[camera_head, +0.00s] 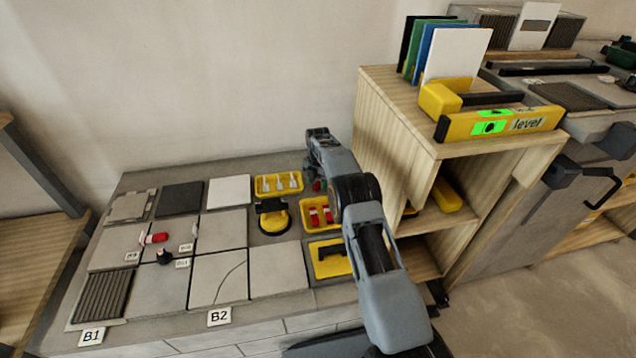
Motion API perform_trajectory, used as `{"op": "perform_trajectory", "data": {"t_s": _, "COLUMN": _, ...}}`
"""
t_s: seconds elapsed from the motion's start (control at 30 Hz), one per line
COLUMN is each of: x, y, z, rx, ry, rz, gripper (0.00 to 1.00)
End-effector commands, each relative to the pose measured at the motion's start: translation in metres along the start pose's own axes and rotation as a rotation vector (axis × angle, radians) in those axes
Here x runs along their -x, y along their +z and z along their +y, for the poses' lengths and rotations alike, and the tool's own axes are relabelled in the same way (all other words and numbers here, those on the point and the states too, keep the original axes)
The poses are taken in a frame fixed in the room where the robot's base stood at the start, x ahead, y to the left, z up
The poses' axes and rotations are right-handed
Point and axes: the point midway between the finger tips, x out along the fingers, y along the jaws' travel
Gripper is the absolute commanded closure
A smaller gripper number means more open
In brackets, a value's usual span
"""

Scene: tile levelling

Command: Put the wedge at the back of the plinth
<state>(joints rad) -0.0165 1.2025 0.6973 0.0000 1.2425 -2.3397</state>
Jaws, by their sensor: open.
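Red wedges (320,217) lie in a yellow tray (304,229) at the right side of the tiled surface. Another red piece (155,238) lies on a grey tile at the left, near a small black piece (164,257). My gripper (316,182) is at the far end of my arm, above the back right of the surface, just behind the red wedge tray. It is open, but its fingers are small and partly hidden by my arm. A small red spot shows beside it; I cannot tell what it is. I cannot tell which part is the plinth.
A yellow tray (279,190) holds white clips, with a yellow-and-black suction cup (273,216) in front. Labels B1 (92,337) and B2 (219,317) mark the front edge. A wooden shelf (397,130) with a yellow level (498,123) stands close right of my arm.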

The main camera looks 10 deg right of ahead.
Motion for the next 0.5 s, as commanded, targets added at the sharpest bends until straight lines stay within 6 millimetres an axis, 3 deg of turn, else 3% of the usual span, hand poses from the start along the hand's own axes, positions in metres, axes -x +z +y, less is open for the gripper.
{"op": "perform_trajectory", "data": {"t_s": 0.3, "x": 0.065, "y": 0.000, "z": 0.000, "rx": 0.000, "ry": 0.002, "rz": -0.002, "gripper": 0.53}}
{"op": "perform_trajectory", "data": {"t_s": 0.5, "x": 0.095, "y": 0.000, "z": 0.000, "rx": 0.000, "ry": 0.001, "rz": -0.001, "gripper": 0.53}}
